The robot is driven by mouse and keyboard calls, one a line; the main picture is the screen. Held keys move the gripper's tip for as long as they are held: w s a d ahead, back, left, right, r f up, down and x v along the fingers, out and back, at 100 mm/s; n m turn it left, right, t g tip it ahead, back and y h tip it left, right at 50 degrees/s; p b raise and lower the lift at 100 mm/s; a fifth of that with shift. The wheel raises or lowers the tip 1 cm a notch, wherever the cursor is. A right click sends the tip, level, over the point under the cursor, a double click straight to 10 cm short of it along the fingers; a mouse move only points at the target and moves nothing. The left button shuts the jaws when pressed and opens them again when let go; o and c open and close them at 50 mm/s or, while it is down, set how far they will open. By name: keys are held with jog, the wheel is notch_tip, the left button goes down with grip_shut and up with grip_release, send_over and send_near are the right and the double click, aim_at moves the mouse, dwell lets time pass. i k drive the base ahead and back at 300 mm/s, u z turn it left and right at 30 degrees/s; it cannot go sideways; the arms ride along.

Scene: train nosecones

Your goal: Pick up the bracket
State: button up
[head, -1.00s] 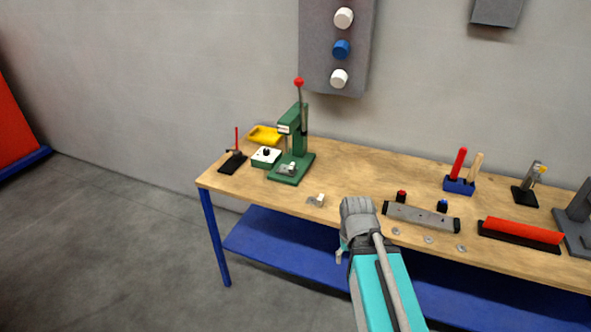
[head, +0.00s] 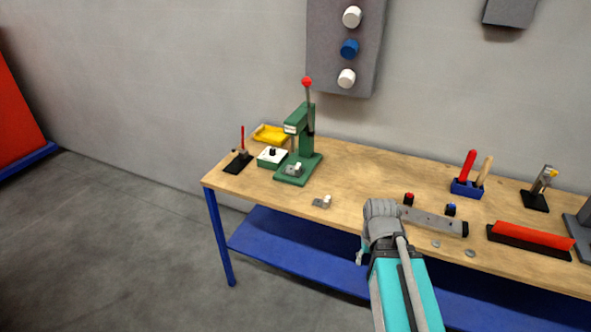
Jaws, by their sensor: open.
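A small grey metal bracket (head: 322,201) with a pale upright part lies on the wooden bench near its front edge, left of my arm. A similar small metal piece (head: 294,169) sits on the base of the green press. My gripper (head: 361,255) is at the end of my grey and teal arm, to the right of the bracket and apart from it. It is open and holds nothing that I can see. Its fingers are mostly hidden behind the wrist.
The green press (head: 301,135) stands behind the bracket. A grey bar (head: 435,220) lies right of the bracket, its left end hidden by my arm. A red-topped block (head: 530,241) lies farther right. The bench (head: 345,180) is clear around the bracket.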

aim_at(293, 168)
jog(key=i, duration=1)
